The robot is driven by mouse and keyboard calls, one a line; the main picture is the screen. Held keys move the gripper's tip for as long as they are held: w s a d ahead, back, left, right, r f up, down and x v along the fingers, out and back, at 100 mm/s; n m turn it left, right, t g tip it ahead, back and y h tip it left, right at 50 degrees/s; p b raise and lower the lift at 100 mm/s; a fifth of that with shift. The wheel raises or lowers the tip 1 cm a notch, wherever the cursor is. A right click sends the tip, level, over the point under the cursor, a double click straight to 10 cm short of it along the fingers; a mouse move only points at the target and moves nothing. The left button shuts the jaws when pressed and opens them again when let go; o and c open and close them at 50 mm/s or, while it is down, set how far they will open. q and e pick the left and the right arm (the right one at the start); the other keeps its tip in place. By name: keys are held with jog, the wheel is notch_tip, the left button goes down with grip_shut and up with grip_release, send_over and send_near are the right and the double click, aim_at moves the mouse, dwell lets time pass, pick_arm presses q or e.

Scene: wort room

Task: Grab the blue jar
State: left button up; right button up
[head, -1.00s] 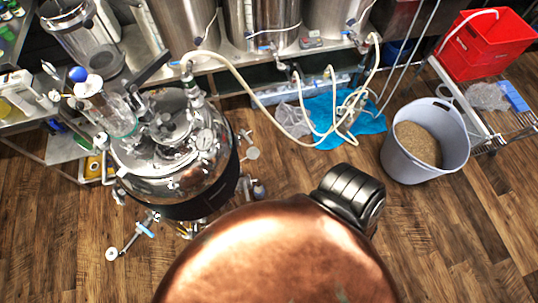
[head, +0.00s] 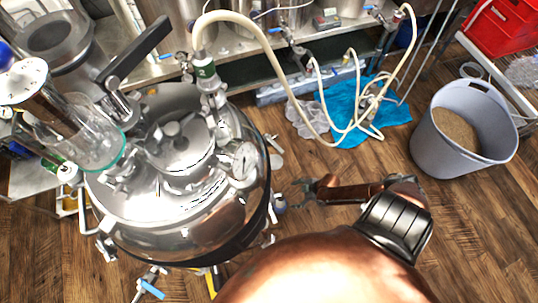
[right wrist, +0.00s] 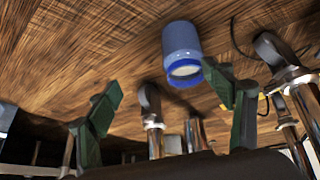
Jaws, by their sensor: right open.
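The blue jar (right wrist: 182,52) shows in the right wrist view as a grey-blue cylinder with a darker blue rim and a pale end. It lies or stands against the wood floor, above and between my fingers in the picture and apart from them. My right gripper (right wrist: 163,86) is open and empty, with two dark green fingers. In the head view my right gripper (head: 297,193) is beside the steel kettle's lower right side. A small grey-blue piece (head: 280,204) shows there, partly hidden by the kettle; I cannot tell if it is the jar. My left gripper is out of view.
A large steel kettle (head: 190,215) with valves and legs fills the left. Metal legs (right wrist: 152,118) stand close to my fingers in the wrist view. A grey bucket of grain (head: 455,155) stands right. Hoses lie over a blue cloth (head: 380,115). Floor between is clear.

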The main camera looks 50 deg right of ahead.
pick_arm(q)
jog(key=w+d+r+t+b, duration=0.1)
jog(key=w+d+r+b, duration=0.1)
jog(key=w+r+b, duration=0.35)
pick_arm(e)
jog(key=w+a+f+n+g+y, duration=0.1)
jog(key=a+f+n+y, duration=0.1)
jog(key=a+f, duration=0.2)
jog(key=b, duration=0.4)
send_over(280, 205)
jog(key=a, duration=0.1)
jog(key=f, duration=0.4)
jog(key=s+f, duration=0.1)
jog(key=f, duration=0.1)
jog(key=shift+a+f, duration=0.1)
jog(key=shift+a, duration=0.05)
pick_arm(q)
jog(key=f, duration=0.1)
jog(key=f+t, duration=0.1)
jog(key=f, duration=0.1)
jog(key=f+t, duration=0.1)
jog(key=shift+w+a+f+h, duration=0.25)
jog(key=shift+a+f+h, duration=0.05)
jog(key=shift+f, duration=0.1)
pick_arm(e)
jog(key=shift+w, duration=0.15)
jog(key=c, duration=1.5)
jog(key=shift+c, duration=0.2)
